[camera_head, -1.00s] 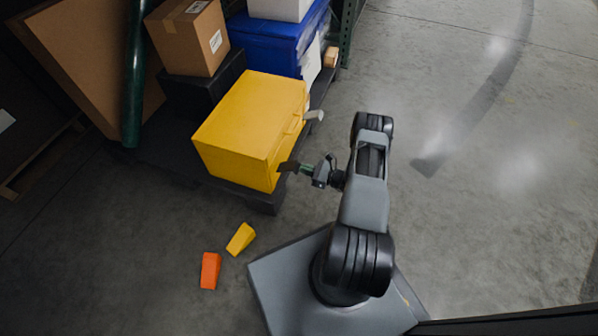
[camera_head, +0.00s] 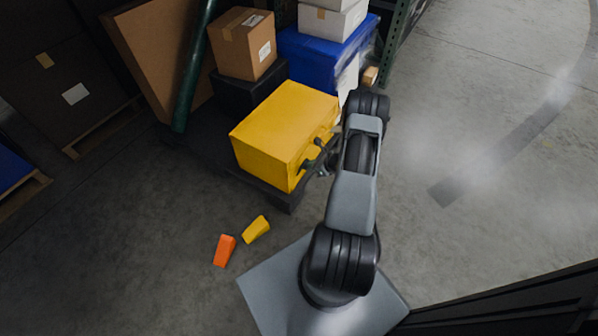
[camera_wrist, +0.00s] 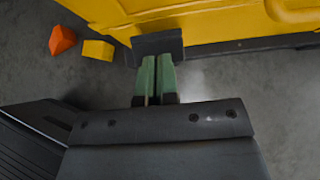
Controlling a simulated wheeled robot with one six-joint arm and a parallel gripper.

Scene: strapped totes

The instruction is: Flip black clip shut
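The yellow tote (camera_head: 275,120) stands on a dark pallet, and its front side also shows at the top of the wrist view (camera_wrist: 215,22). The black clip (camera_wrist: 158,44) is a dark flat plate at the tote's lower edge in the wrist view. My gripper (camera_wrist: 157,62) has green fingers side by side with only a thin line between them. Their tips reach the clip's lower edge and seem to touch it, not to straddle it. In the head view my gripper (camera_head: 304,166) is at the tote's right-hand face, where my arm partly hides the clip area.
An orange wedge (camera_head: 225,250) and a yellow wedge (camera_head: 256,230) lie on the floor left of my base. A blue tote (camera_head: 310,50) and a brown carton (camera_head: 243,43) stand behind the yellow tote. The floor at the right is clear.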

